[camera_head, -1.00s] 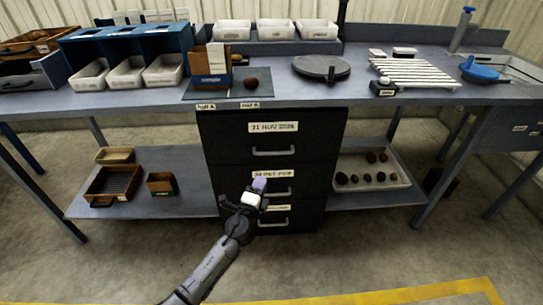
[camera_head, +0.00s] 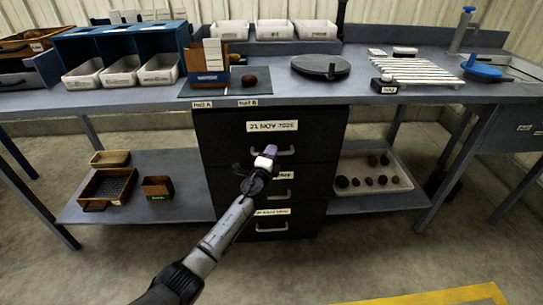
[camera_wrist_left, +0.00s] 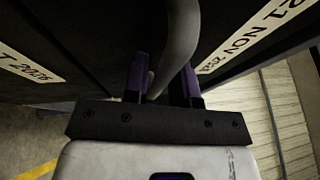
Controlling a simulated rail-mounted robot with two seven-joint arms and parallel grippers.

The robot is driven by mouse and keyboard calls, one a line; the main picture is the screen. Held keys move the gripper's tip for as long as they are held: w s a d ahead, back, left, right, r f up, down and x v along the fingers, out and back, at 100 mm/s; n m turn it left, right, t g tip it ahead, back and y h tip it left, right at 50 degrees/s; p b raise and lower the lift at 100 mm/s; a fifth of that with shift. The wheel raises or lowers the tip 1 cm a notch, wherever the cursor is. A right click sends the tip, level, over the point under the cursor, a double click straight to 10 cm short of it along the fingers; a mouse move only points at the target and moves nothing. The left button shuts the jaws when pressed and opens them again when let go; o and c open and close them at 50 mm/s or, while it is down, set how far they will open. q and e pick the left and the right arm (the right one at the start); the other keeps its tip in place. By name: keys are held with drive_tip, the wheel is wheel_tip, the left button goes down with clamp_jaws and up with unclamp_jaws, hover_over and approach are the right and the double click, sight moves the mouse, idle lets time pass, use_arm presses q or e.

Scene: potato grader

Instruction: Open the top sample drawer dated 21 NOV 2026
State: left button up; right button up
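The top drawer (camera_head: 225,130) of the black cabinet carries the label 21 NOV 2026 (camera_head: 272,126) and looks shut. Its grey bar handle (camera_head: 287,152) shows just past my left gripper (camera_head: 267,155), which partly covers it. In the left wrist view the handle (camera_wrist_left: 182,40) runs down between the two purple-dark fingers (camera_wrist_left: 163,85). The fingers stand a little apart on either side of the handle; whether they press on it cannot be told. The label (camera_wrist_left: 245,35) shows at the right there. My right gripper is not in view.
Two lower drawers with handles (camera_head: 272,227) sit below, partly behind my left arm. The bench top (camera_head: 330,93) overhangs the cabinet. Shelves with a brown crate (camera_head: 108,187) and a white potato tray (camera_head: 345,190) flank it. The floor in front is clear.

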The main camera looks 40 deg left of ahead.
use_arm(q)
drive_tip(key=shift+w+a, duration=0.1)
drive_tip(key=shift+c, duration=0.5)
clamp_jaws()
